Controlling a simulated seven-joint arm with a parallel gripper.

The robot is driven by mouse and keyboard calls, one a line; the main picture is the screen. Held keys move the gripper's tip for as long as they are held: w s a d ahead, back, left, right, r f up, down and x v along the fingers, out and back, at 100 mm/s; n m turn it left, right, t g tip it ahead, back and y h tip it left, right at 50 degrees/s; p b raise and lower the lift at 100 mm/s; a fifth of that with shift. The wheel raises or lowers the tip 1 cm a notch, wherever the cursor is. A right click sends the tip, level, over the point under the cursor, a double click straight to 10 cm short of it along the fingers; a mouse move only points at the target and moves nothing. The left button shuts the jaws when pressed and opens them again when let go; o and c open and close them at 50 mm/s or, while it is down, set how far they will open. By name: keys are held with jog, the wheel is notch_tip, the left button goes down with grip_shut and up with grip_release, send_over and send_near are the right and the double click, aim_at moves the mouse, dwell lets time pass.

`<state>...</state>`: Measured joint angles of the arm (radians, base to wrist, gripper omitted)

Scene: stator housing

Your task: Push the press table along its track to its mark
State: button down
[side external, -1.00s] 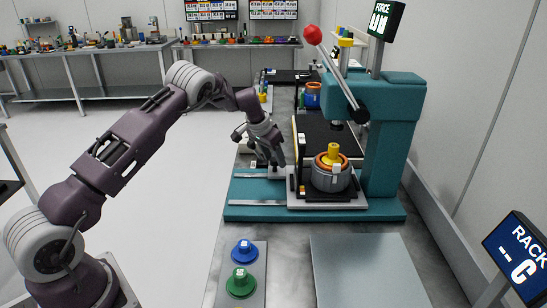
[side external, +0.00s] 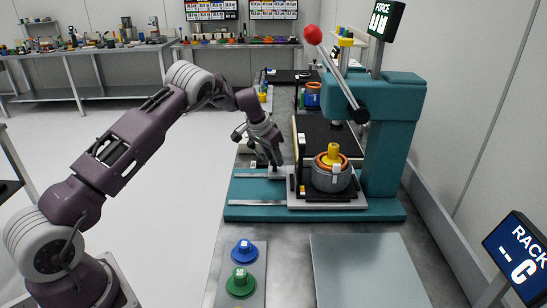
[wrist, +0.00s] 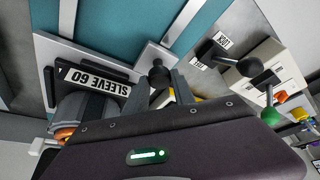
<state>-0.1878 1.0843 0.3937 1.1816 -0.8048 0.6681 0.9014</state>
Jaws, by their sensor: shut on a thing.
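The press table (side external: 297,200) is a light grey plate on the teal base (side external: 385,213) of the press. It carries a grey stator housing (side external: 330,180) with an orange ring and a yellow part on top. In the wrist view the table (wrist: 50,50) has a "SLEEVE 60" label and a black knob (wrist: 157,70) on a narrow plate. My gripper (side external: 275,170) is down at the table's left side. In the wrist view my gripper (wrist: 160,88) has its fingers on either side of the knob and is shut on it.
Pale rails (side external: 248,202) run across the base, bare at the left. The press lever (side external: 335,72) with a red ball rises above the table. A black-knobbed lever (wrist: 225,56) beside lettered plates stands near the knob. Blue (side external: 244,251) and green (side external: 240,283) parts stand in front.

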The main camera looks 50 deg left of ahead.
jog(key=shift+s+a, duration=0.1)
dwell(0.7)
jog(key=s+a, duration=1.5)
jog(key=shift+s+a, duration=0.45)
jog(key=c, duration=1.3)
grip_release()
jog(key=shift+o, duration=1.1)
jog(key=v, duration=0.7)
